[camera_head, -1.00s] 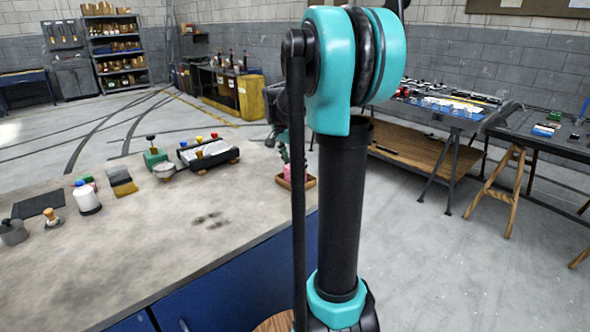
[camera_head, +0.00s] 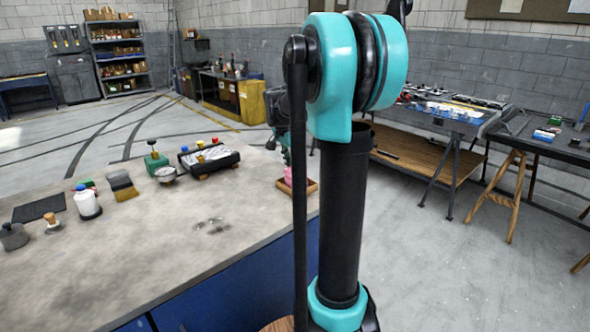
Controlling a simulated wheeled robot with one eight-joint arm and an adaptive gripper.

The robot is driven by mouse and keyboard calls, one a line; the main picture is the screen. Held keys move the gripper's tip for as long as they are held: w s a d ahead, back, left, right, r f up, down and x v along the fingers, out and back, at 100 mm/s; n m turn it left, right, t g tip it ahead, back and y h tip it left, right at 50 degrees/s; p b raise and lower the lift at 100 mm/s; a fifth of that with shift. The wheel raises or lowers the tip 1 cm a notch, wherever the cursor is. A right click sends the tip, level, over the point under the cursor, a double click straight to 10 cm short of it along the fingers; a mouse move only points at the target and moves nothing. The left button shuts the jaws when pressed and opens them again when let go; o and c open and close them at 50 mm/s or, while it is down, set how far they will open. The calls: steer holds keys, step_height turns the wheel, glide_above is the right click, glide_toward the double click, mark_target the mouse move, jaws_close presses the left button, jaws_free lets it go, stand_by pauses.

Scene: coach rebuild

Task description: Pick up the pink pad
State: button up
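A small pink object (camera_head: 288,175), which looks like the pink pad, is at a small wooden tray (camera_head: 312,186) on the right edge of the workbench. My arm's dark post and thin rod cover part of the tray and pad. My gripper (camera_head: 287,152) shows only in part, just left of the thin rod, pointing down with its lower end directly above or at the pink pad. I cannot tell whether it touches the pad or whether its fingers are open or shut.
The workbench (camera_head: 150,250) holds a black tray (camera_head: 208,157) with coloured knobs, a green-based tool (camera_head: 155,160), a metal bowl (camera_head: 166,175), a brush (camera_head: 122,185), a white bottle (camera_head: 86,202) and a dark mat (camera_head: 38,207). Other tables stand at the right.

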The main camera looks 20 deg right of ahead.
mark_target(295, 168)
step_height(295, 168, up, 19)
steer(key=shift+r, duration=0.15)
